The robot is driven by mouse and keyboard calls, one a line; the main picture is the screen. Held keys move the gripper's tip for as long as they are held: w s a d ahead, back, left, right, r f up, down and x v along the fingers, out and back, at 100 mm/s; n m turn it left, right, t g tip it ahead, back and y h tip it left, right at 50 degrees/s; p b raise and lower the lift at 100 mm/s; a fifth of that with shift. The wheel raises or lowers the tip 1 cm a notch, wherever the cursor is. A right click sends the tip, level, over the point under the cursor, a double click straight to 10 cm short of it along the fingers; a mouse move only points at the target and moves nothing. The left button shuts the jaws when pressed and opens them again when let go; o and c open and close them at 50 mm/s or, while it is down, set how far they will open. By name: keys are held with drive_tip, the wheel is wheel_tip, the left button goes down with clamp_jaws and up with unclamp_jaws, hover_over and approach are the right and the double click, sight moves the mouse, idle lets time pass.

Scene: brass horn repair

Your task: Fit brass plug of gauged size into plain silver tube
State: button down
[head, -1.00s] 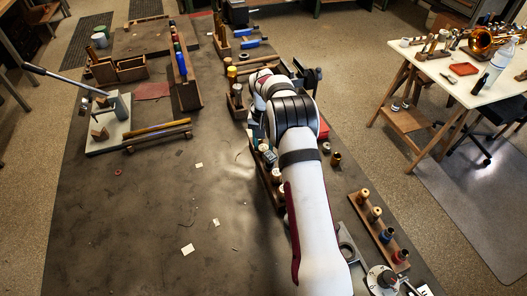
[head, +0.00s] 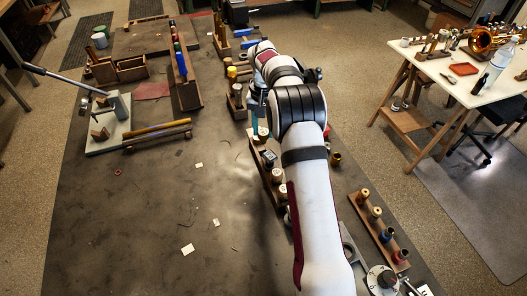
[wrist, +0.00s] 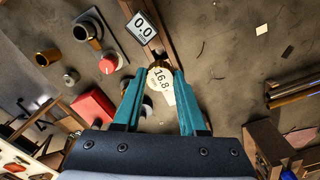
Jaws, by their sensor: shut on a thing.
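My gripper (wrist: 158,76) has its teal fingers shut on a brass plug (wrist: 159,66) with a white label reading 16.8. In the head view, one teal finger (head: 263,108) shows left of my arm, at the far end of a wooden rack (head: 257,159). I cannot tell whether the plug is clear of the rack. A display (wrist: 142,27) reading 0.0 sits just beyond the plug.
A red-topped round knob (wrist: 107,65), a brass cup (wrist: 46,58) and a red box (wrist: 94,107) lie left of my gripper in the wrist view. A second rack of spools (head: 378,229) stands at right in the head view. The bench's middle (head: 150,210) is mostly clear.

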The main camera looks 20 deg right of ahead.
drive_tip(key=s+d+r, duration=0.2)
drive_tip(key=s+d, duration=0.7)
drive_tip(key=d, duration=0.1)
drive_tip(key=shift+s+r, duration=0.2)
drive_tip(key=shift+r, duration=0.05)
drive_tip(key=shift+f, duration=0.1)
drive_tip(key=shift+f, duration=2.3)
drive_tip(key=shift+f, duration=1.75)
drive_tip(key=shift+c, duration=0.3)
unclamp_jaws()
